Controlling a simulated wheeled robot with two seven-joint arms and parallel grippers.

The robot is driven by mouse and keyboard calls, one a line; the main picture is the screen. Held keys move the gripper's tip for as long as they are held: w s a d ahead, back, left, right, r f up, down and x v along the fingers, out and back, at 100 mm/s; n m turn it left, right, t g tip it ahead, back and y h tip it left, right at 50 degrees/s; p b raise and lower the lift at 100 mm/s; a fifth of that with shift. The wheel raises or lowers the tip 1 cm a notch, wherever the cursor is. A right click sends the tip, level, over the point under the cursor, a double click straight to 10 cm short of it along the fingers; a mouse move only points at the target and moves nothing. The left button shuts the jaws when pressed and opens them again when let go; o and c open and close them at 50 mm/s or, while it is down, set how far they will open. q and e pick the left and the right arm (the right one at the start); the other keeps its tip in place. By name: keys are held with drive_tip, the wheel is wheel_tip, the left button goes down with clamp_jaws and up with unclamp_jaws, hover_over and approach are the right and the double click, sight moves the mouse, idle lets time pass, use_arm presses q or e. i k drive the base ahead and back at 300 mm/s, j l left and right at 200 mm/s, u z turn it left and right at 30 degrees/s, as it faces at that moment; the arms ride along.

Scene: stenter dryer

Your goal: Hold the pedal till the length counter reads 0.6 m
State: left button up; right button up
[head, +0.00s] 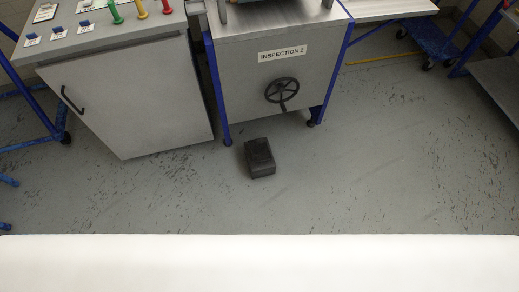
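A black foot pedal (260,158) sits on the grey floor, in front of the inspection machine (240,95) labelled "INSPECTION 2". Nothing touches the pedal. No length counter or reading shows in the head view. Neither of my grippers is in view.
A grey cabinet (130,100) with colored levers and blue switches on top stands to the left. A black handwheel (282,90) is on the machine's front. A blue wheeled cart (435,40) is at the upper right. The floor around the pedal is clear. A white surface (260,265) fills the bottom edge.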

sight(258, 148)
drive_tip(key=z, duration=0.25)
drive_tip(key=i+j+z, duration=0.15)
drive_tip(key=j+z, duration=0.3)
drive_tip(key=i+j+z, duration=0.1)
drive_tip(key=j+z, duration=0.4)
drive_tip(key=i+j+z, duration=0.15)
drive_tip(key=j, duration=1.25)
drive_tip(key=k, duration=0.05)
